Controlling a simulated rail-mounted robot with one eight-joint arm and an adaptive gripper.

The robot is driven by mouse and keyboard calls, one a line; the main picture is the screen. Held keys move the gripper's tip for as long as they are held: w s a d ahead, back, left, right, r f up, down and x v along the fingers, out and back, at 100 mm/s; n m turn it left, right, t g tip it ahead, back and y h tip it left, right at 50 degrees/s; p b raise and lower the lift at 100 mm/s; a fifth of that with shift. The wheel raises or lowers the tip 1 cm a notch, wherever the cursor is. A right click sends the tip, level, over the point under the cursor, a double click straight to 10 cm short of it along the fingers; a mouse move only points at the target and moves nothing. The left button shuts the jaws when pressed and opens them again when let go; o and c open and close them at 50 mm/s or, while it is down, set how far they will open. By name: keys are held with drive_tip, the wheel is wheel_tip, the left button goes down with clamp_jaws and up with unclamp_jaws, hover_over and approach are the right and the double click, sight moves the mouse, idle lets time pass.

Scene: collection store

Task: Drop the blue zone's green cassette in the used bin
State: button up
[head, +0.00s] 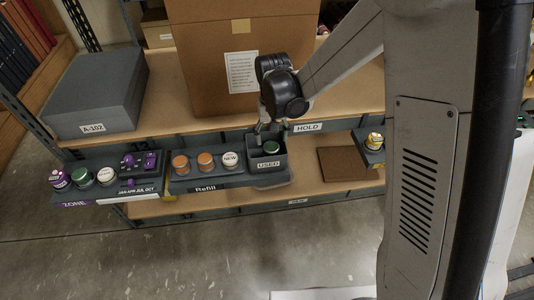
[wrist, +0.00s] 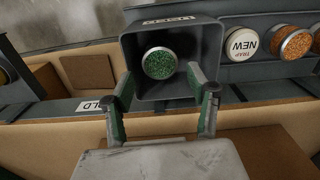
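The used bin (head: 267,165) is a small dark grey open box labelled USED at the right end of the refill tray. A round green cassette (head: 271,147) lies inside it. In the wrist view the green granular face of the cassette (wrist: 160,63) shows inside the bin (wrist: 205,45), near its middle. My gripper (head: 270,128) is above the bin. In the wrist view my gripper's two fingers (wrist: 168,92) are spread well apart at the bin's near rim, with nothing held between them. No label naming a blue zone is readable.
The refill tray (head: 207,186) holds two orange cassettes (head: 180,164) and a white NEW one (head: 230,161). A purple zone tray (head: 105,190) is at left, with several cassettes. A large cardboard box (head: 205,60) stands behind. A yellow-topped cassette (head: 375,140) sits at right.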

drive_tip(key=shift+o, duration=0.8)
wheel_tip(320, 180, up, 12)
drive_tip(key=shift+r, duration=0.1)
idle(0.3)
drive_tip(key=s+d+r+m+t+p, duration=0.1)
drive_tip(key=s+d+r+t, duration=0.2)
drive_tip(key=s+d+r, duration=0.7)
drive_tip(key=s+d+r+t+p, duration=0.1)
drive_tip(key=s+d+t, duration=0.1)
drive_tip(key=s, duration=0.3)
drive_tip(key=s+d+r+m+t, duration=0.1)
drive_tip(key=s+d+t, duration=0.1)
drive_tip(key=s+d, duration=0.2)
drive_tip(key=s, duration=0.2)
drive_tip(key=shift+s+d+p, duration=0.3)
drive_tip(key=shift+d+p, duration=0.05)
drive_tip(key=shift+d, duration=0.05)
